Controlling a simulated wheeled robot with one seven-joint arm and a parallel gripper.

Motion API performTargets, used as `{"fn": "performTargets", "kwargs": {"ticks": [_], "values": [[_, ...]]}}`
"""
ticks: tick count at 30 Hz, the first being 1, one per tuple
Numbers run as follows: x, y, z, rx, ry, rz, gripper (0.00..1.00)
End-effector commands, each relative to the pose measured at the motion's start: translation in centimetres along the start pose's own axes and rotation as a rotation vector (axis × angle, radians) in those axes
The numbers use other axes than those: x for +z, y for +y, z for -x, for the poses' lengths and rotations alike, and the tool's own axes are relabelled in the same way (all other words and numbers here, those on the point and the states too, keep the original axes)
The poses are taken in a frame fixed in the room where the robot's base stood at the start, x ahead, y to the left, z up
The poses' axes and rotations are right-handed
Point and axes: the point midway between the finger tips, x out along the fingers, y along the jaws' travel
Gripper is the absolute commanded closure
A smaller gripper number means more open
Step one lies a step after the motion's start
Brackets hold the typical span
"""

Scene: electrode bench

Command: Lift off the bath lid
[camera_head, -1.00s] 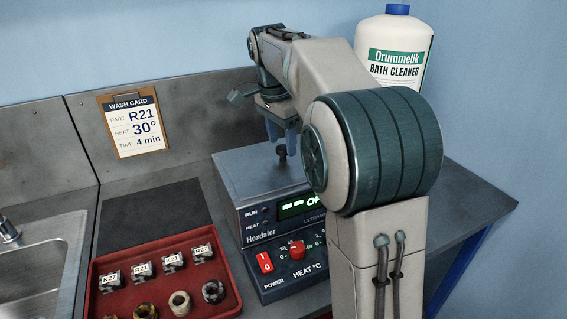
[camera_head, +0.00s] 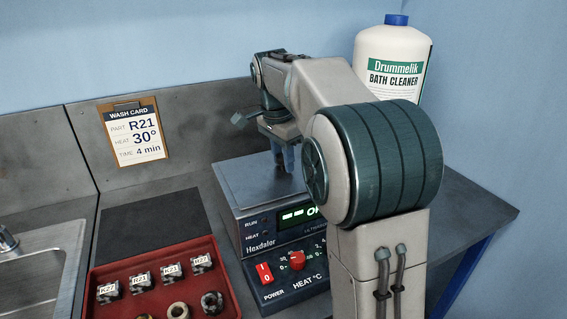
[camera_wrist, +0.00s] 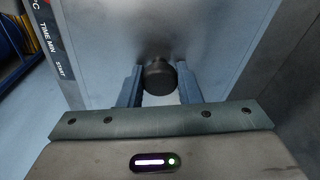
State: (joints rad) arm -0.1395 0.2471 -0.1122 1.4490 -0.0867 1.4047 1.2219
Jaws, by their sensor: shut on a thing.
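The bath lid (camera_head: 238,184) is a flat grey metal plate on top of the Hexdalor bath (camera_head: 252,226). It also shows in the wrist view as a grey metal surface (camera_wrist: 215,45). My gripper (camera_head: 284,160) is over the lid, pointing down. In the wrist view its blue fingers (camera_wrist: 158,85) stand on either side of the lid's round black knob (camera_wrist: 158,74) and are shut on it. In the head view the knob is hidden behind the fingers and my arm. The lid appears seated on the bath; I see no clear gap.
A red tray (camera_head: 95,280) with labelled metal parts is at the front left, with a dark mat (camera_head: 150,222) behind it. A sink (camera_head: 45,262) is at far left. A wash card (camera_head: 135,131) hangs on the back panel. A bath cleaner bottle (camera_head: 393,62) stands behind my arm.

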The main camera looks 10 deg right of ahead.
Motion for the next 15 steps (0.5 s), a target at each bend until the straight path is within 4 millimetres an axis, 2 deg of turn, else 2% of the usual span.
{"fn": "performTargets", "kwargs": {"ticks": [5, 10, 15], "values": [[-0.2, -0.1, 1.4, -0.003, 0.001, 0.0, 1.0], [-0.6, -0.1, 4.3, -0.005, 0.002, -0.001, 1.0], [-2.0, 3.4, 6.0, -0.005, 0.002, -0.005, 1.0]]}}
